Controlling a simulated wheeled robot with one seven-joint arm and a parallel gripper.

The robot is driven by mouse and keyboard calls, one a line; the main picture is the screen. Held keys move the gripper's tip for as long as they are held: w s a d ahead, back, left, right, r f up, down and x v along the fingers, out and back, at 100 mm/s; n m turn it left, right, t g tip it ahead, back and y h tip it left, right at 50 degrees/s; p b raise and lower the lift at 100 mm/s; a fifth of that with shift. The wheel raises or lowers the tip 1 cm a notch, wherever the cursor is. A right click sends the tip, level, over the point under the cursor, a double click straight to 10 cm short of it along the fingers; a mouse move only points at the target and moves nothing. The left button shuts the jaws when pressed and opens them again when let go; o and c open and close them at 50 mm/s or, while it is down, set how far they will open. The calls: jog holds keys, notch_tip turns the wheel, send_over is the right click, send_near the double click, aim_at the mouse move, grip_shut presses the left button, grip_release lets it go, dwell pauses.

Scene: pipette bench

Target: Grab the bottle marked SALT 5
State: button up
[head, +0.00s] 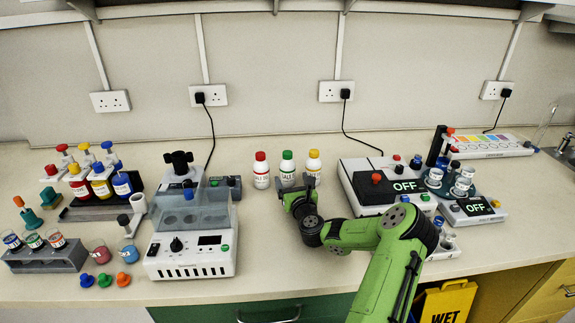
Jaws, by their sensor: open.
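Three small white bottles stand upright in a row at the back middle of the bench: a red-capped bottle (261,172), a green-capped bottle (287,167) and a yellow-capped bottle (314,162). Their labels are too small to read surely, so I cannot tell which one is SALT 5. My gripper (296,185) is open, low over the bench just in front of the green-capped and yellow-capped bottles. It hides the lower part of these two. I cannot tell whether it touches either. The red-capped bottle is clear of it on the left.
A white machine with a clear cover (193,245) stands left of my gripper. A device reading OFF (372,185) stands close on the right. A rack of coloured bottles (100,205) is at the left. The bench front between the machine and my arm is bare.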

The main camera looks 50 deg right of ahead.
aim_at(289, 175)
jog(key=x, duration=0.5)
jog(key=c, duration=1.2)
notch_tip(289, 175, up, 10)
jog(key=p, duration=0.4)
jog(key=shift+p, duration=0.4)
jog(key=shift+c, duration=0.2)
